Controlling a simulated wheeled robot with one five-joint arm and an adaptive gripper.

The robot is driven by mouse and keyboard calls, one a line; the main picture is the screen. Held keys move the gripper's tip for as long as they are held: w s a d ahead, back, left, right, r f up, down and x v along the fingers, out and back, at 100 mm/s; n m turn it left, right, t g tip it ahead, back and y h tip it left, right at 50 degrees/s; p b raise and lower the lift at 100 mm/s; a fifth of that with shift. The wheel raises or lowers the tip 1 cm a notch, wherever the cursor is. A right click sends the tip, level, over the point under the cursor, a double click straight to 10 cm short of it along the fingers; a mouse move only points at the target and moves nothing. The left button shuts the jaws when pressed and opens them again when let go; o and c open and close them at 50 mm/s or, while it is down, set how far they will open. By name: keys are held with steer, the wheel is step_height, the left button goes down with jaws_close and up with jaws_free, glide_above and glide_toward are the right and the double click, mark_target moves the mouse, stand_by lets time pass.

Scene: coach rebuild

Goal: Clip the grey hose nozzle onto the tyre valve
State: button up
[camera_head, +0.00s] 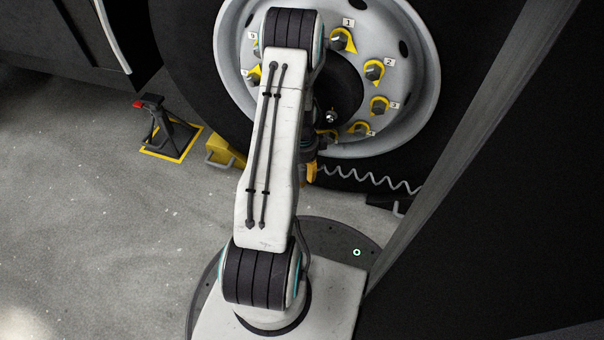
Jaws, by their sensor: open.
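The wheel (427,75) has a pale grey rim with yellow-marked, numbered nuts, and fills the top middle. A small shiny fitting (331,117) shows in the dark hub opening; I cannot tell whether it is the tyre valve. A grey coiled hose (370,182) runs below the wheel to the right. Its left end passes behind my arm, and I cannot make out the nozzle. My gripper (311,170) shows only in part, dark with an orange-yellow tip, just right of my arm and low in front of the wheel. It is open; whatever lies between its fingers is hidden.
A yellow wheel chock (222,152) sits by the tyre. A grey post (470,135) slants down the right. Grey floor at the left is clear.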

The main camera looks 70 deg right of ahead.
step_height(320, 180, up, 9)
steer(key=shift+f, duration=0.1)
stand_by(0.3)
